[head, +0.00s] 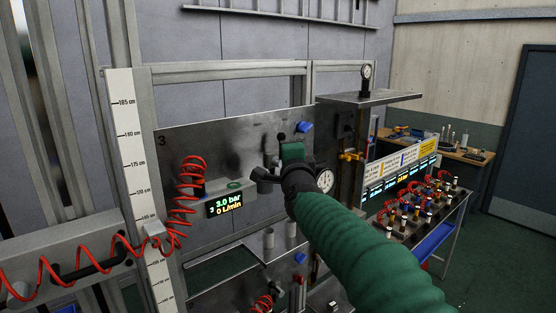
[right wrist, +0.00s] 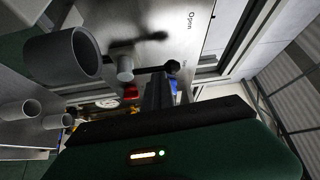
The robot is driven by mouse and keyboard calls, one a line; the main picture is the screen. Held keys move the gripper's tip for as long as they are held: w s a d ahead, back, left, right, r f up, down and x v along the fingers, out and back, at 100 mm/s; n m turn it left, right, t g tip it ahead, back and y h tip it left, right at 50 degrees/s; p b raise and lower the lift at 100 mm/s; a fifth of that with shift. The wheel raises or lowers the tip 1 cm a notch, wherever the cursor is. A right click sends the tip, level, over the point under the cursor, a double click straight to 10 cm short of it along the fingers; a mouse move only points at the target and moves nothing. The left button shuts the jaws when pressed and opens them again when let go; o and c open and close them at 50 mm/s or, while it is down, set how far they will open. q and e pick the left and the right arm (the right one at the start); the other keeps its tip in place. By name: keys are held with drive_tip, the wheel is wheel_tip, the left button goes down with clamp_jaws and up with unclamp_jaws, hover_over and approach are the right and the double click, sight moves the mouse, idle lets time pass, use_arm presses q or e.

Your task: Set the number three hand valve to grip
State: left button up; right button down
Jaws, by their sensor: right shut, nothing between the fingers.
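The number three panel (head: 225,140) carries a "3" at its upper left. In the right wrist view the hand valve shows as a light round hub (right wrist: 125,68) with a dark lever ending in a black ball knob (right wrist: 172,66). The word "Open" is printed beside it; another label is largely hidden. My right gripper (right wrist: 158,90) is shut and empty, its dark fingers close to the knob; contact cannot be told. In the head view my right gripper (head: 291,148) is in front of the panel, covering much of the valve. My left gripper is out of view.
A display (head: 225,204) reads 3.0 bar and 0 L/min. A red coiled hose (head: 187,180), a round gauge (head: 325,181) and a blue knob (head: 306,127) are near. Grey tube ends (right wrist: 62,55) lie left of the valve. A rack of coloured fittings (head: 415,210) stands right.

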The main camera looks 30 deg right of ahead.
drive_tip(key=shift+d+r, duration=0.3)
drive_tip(key=shift+r, duration=0.15)
drive_tip(key=shift+d+b, duration=0.45)
drive_tip(key=shift+b, duration=0.05)
idle(3.0)
